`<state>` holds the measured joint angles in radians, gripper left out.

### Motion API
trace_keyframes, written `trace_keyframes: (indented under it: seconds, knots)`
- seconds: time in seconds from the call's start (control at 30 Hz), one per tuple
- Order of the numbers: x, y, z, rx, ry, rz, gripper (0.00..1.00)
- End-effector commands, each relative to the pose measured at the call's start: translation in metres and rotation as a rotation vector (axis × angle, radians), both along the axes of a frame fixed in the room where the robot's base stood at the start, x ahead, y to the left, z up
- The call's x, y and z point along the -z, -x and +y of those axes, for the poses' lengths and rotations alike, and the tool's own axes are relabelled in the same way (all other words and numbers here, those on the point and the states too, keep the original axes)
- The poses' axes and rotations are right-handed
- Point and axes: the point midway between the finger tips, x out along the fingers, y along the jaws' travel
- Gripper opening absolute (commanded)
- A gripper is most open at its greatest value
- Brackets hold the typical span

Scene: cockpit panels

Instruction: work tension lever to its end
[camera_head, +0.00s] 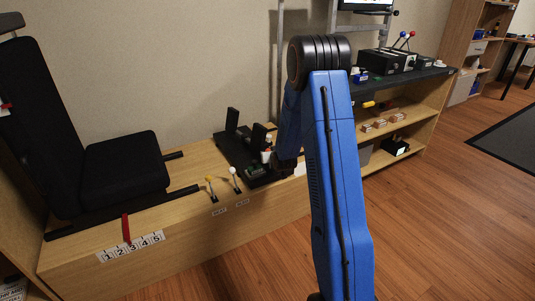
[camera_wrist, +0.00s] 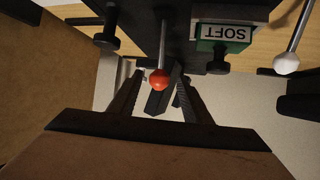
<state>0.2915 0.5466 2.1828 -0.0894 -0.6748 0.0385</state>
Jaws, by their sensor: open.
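A lever with an orange-red ball knob (camera_wrist: 159,80) on a thin metal rod shows in the wrist view, beside a green plate reading SOFT (camera_wrist: 224,33), upside down in that view. I take it for the tension lever. My gripper (camera_wrist: 158,88) is open, its two dark fingers on either side of the knob in that view; I cannot tell whether they touch it. In the head view my gripper (camera_head: 286,165) is at the dark pedal-like unit (camera_head: 235,150) on the wooden bench, and my blue arm partly hides that spot.
A white-knobbed lever (camera_head: 233,171) and a yellow-knobbed lever (camera_head: 210,180) stand left of the unit. A black seat (camera_head: 120,165) and a red lever (camera_head: 126,228) above number labels are further left. A shelf with black boxes (camera_head: 385,62) is at right. Open floor lies in front.

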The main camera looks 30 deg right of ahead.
Motion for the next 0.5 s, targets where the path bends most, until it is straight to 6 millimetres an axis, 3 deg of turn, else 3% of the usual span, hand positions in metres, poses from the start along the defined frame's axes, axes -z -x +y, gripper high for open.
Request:
trace_keyframes:
  seconds: [0.3,0.5]
  knots:
    - [-0.027,0.051,0.012,0.0,0.0,0.001,0.44]
    - [-0.038,0.073,0.017,0.0,0.0,0.002,0.44]
